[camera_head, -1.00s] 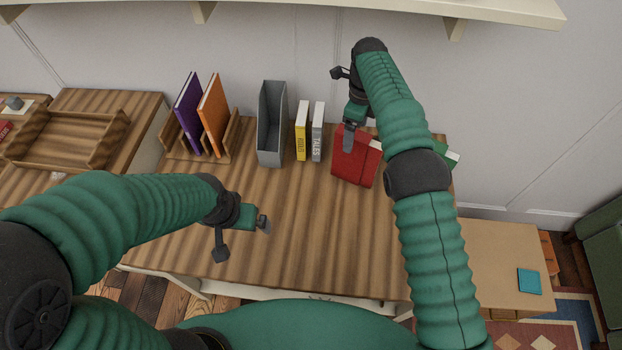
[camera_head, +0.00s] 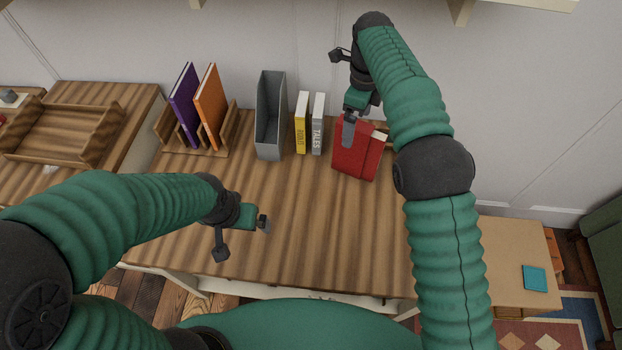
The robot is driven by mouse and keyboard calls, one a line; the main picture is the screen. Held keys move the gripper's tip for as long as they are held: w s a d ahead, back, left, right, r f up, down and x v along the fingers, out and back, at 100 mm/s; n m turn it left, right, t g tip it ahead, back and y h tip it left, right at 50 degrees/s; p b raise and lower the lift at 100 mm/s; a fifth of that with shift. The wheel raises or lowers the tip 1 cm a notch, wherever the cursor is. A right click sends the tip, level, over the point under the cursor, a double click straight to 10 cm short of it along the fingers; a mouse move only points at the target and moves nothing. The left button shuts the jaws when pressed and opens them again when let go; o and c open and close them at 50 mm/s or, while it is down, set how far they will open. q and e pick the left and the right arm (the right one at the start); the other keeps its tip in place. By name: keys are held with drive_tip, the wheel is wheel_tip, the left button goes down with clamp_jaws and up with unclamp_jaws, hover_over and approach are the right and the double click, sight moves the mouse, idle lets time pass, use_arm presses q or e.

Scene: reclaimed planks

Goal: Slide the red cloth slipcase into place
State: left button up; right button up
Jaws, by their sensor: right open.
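The red cloth slipcase (camera_head: 352,160) stands upright on the striped wooden desk, right of the books. A dark line runs down its front, and a pale edge shows at its top right. My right gripper (camera_head: 348,131) is open, pointing down at the slipcase's upper left. One finger overlaps the red front in the picture; I cannot tell whether it touches. My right arm covers the area just right of the slipcase. My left gripper (camera_head: 262,223) hangs over the front middle of the desk, away from the slipcase; its jaw opening is unclear.
Left of the slipcase stand a grey book (camera_head: 317,126) marked TALES, a yellow book (camera_head: 301,124) and a grey file holder (camera_head: 270,120). A wooden rack (camera_head: 224,143) holds purple (camera_head: 184,100) and orange (camera_head: 209,105) books. The desk's middle (camera_head: 300,205) is clear.

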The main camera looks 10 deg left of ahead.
drive_tip(key=s+r+b, duration=0.1)
drive_tip(key=s+b, duration=0.2)
drive_tip(key=s, duration=1)
drive_tip(key=s+d+f+n+t+p, duration=0.1)
drive_tip(key=s+d+f+n, duration=0.3)
drive_tip(key=s+d+n, duration=0.3)
drive_tip(key=s+d+f+n+t+p, duration=0.1)
drive_tip(key=s+d+f+n, duration=0.4)
drive_tip(key=n, duration=1)
drive_tip(key=s+d, duration=0.1)
drive_tip(key=d, duration=0.2)
drive_tip(key=shift+s+f+t, duration=0.3)
drive_tip(key=shift+s, duration=0.05)
